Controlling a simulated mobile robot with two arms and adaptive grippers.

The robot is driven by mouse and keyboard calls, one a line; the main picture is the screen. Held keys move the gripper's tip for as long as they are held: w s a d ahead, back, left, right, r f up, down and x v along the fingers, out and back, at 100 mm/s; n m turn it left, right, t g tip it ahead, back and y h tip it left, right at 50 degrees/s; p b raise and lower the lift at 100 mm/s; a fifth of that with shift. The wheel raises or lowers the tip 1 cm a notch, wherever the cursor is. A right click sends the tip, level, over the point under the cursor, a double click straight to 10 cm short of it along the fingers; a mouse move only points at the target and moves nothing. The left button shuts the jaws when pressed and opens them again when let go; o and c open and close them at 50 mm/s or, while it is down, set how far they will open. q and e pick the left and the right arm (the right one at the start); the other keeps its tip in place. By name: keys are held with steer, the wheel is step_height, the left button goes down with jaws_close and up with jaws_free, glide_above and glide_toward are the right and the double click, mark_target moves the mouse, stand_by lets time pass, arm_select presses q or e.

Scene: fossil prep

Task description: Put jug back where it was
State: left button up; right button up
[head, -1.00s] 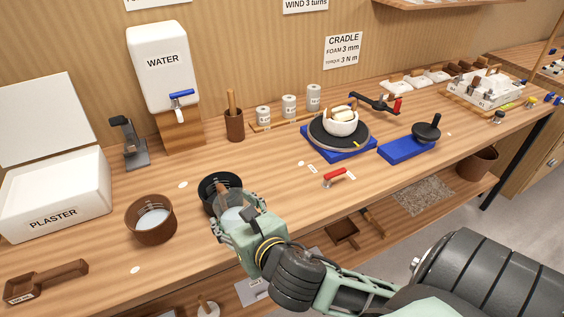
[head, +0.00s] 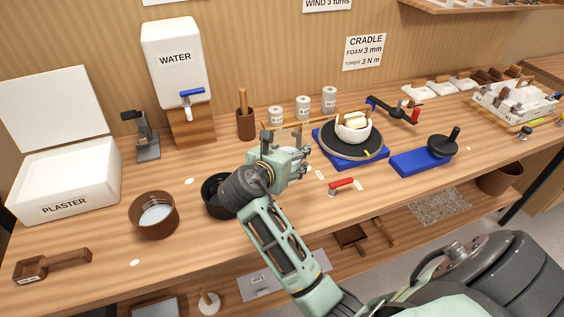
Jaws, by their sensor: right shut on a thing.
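My right gripper (head: 300,158) is over the middle of the bench, just right of the black bowl (head: 216,192). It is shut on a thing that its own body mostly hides. Only a faint, see-through edge shows behind it, which fits a clear jug, but I cannot make out its shape or tilt. No other jug shows on the bench. My left gripper is not in view.
A brown bowl (head: 154,216) with pale contents stands left of the black bowl. The turntable (head: 350,140), red-handled tool (head: 341,184) and blue-based device (head: 424,157) are at right.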

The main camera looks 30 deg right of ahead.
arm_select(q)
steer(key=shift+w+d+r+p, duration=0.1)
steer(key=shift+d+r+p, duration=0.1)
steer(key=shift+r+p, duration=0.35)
arm_select(e)
steer(key=shift+w+d+f, duration=0.3)
steer(key=shift+w+f, duration=0.7)
steer(key=shift+f, duration=0.3)
steer(key=shift+w+d+f, duration=0.35)
steer(key=shift+w+f, duration=0.65)
steer(key=shift+f, duration=0.25)
steer(key=shift+w+d+f, duration=0.3)
steer(key=shift+w+f, duration=0.7)
steer(key=shift+f, duration=0.3)
steer(key=shift+f, duration=0.1)
steer(key=o, duration=1.7)
steer(key=shift+f, duration=0.1)
steer(key=shift+c, duration=0.2)
steer(key=shift+a+r, duration=0.1)
steer(key=shift+r, duration=0.1)
arm_select(q)
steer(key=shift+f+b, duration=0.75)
steer(key=shift+b, duration=0.05)
arm_select(e)
steer(key=v, duration=1.2)
